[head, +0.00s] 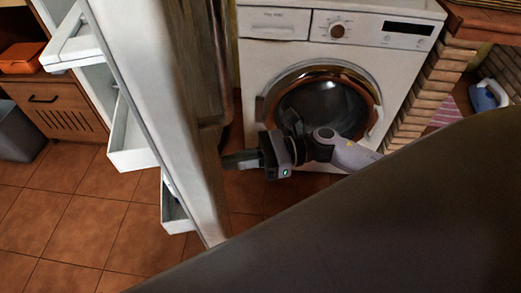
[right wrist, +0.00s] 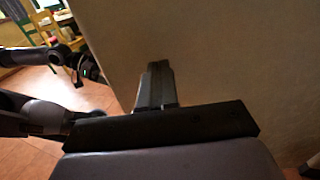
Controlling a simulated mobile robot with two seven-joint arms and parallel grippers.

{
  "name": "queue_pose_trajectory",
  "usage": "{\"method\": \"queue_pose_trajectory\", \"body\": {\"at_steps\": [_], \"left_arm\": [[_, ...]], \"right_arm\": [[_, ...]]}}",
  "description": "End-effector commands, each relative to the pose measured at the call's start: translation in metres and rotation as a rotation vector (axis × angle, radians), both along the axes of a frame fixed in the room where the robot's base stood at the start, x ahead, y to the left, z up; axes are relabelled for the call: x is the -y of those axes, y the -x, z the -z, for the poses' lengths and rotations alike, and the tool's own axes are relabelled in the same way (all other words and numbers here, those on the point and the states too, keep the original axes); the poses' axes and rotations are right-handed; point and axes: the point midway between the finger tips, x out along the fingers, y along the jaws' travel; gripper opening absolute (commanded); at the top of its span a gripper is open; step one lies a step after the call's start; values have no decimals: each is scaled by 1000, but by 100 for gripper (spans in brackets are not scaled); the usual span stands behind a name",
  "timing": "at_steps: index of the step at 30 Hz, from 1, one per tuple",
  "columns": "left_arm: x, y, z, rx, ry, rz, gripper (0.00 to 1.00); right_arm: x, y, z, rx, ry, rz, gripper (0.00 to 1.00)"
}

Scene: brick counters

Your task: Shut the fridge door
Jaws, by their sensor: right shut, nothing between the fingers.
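The fridge door (head: 165,100) stands open in the head view, seen nearly edge-on. White door shelves (head: 128,140) show on its left side. My right gripper (head: 232,160) is to the right of the door, its fingers pointing at the door's outer side. In the right wrist view, the right gripper (right wrist: 158,68) is shut and empty in front of the broad pale face of the door (right wrist: 230,60). I cannot tell whether the fingertips touch it. My left gripper (right wrist: 92,70) shows dark at the left of that view; its fingers are not clear.
A white washing machine (head: 330,60) stands behind the right gripper, beside a brick pillar (head: 425,90). A wooden cabinet (head: 60,115) is at the far left. Tiled floor (head: 75,215) is clear left of the door. Chairs (right wrist: 45,22) show far off in the right wrist view.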

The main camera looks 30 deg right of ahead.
Motion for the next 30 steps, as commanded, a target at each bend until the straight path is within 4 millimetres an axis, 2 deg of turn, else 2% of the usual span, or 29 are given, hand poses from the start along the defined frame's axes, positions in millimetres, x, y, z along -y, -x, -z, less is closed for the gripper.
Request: {"method": "queue_pose_trajectory", "body": {"at_steps": [6,23,30], "left_arm": [[0,0,0,-1,2,-3,91],[-2,-1,-2,1,-5,3,91],[-2,-1,-5,2,-6,5,91]], "right_arm": [[-17,-5,0,0,0,0,0],[-24,-6,0,-2,-2,12,0],[-51,-11,-1,-1,-4,67,0]]}}
